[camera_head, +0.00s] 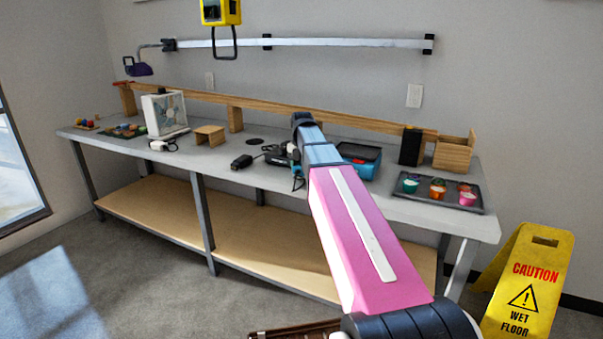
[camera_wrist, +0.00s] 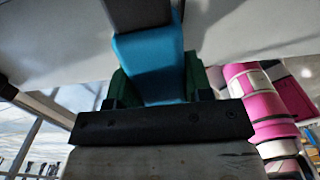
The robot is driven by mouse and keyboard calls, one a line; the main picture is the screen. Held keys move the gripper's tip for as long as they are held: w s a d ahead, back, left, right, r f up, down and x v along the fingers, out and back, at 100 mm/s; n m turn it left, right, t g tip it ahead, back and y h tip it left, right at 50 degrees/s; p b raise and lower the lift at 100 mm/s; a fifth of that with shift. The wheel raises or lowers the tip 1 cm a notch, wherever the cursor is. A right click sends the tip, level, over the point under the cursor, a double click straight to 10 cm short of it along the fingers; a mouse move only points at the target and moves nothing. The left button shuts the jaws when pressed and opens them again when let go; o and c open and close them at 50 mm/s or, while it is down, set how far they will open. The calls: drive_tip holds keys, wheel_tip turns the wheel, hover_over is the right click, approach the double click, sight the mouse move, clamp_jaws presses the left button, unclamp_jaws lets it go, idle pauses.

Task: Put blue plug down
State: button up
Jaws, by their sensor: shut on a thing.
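In the wrist view, the blue plug (camera_wrist: 150,62) sits between the two dark green fingers of my gripper (camera_wrist: 157,82), which is shut on it. A dark part continues from the blue body at the top of the picture. In the head view, my gripper (camera_head: 284,157) is low over the workbench (camera_head: 222,174), near its middle. My arm hides part of the gripper there, and the plug is too small to make out clearly. I cannot tell whether the plug touches the bench top.
A black adapter (camera_head: 242,162) lies left of my gripper. A blue box (camera_head: 360,158) stands right of it. A tray (camera_head: 410,199) of coloured cups, a black block (camera_head: 411,147) and a wooden box (camera_head: 453,155) are farther right.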

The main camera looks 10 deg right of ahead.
drive_tip(key=shift+f, duration=1)
drive_tip(key=shift+f, duration=0.6)
drive_tip(key=o, duration=1)
drive_tip(key=shift+r, duration=0.15)
wheel_tip(320, 180, up, 12)
drive_tip(key=shift+r, duration=0.5)
drive_tip(key=shift+s, duration=0.1)
